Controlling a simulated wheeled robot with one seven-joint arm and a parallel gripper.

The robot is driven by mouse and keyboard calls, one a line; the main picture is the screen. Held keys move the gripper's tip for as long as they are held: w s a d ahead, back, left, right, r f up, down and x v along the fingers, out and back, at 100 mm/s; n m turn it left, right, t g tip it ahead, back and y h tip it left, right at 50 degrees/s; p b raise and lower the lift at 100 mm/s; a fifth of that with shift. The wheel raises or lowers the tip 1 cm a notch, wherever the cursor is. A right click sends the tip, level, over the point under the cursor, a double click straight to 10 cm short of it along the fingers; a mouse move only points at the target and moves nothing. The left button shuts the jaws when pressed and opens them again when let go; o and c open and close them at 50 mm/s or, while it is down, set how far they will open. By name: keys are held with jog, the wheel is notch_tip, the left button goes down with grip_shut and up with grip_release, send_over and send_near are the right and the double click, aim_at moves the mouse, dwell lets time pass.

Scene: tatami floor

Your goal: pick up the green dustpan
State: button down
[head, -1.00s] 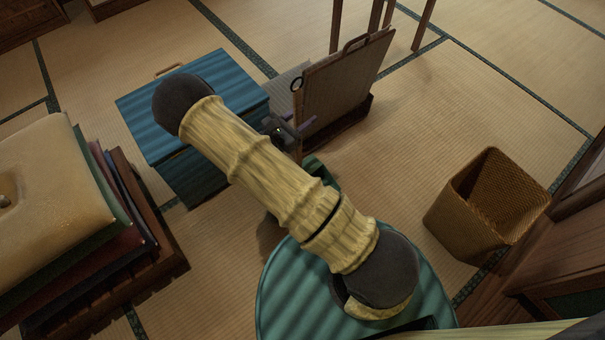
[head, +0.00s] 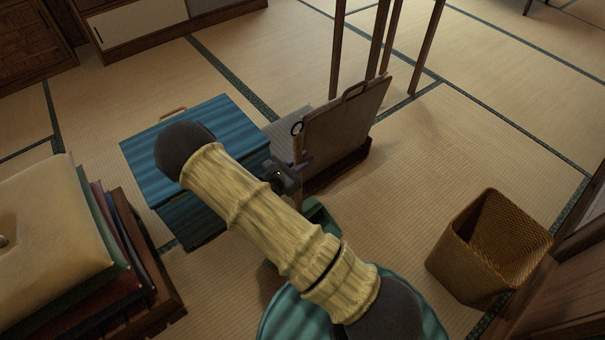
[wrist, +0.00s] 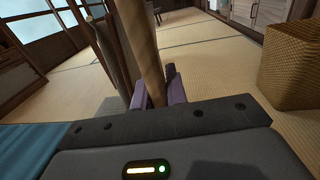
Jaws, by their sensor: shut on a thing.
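The green dustpan (head: 320,217) is in the middle of the head view, its pan partly hidden behind my arm. Its upright wooden handle has a dark ring (head: 297,128) at the top. My gripper (head: 301,163) is shut on this handle, well above the pan. In the wrist view, the purple fingers of my gripper (wrist: 157,90) close around the wooden handle (wrist: 142,45); the pan is out of sight there. I cannot tell whether the pan touches the floor.
A blue chest (head: 225,108) stands left of the handle, and a folded board with a carry handle (head: 345,118) close behind it. Stacked cushions (head: 45,235) are at left, a wicker basket (head: 485,250) at right. Open tatami lies between board and basket.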

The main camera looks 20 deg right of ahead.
aim_at(294, 143)
notch_tip(294, 143, up, 9)
jog(key=p, duration=0.5)
jog(key=shift+r, duration=0.3)
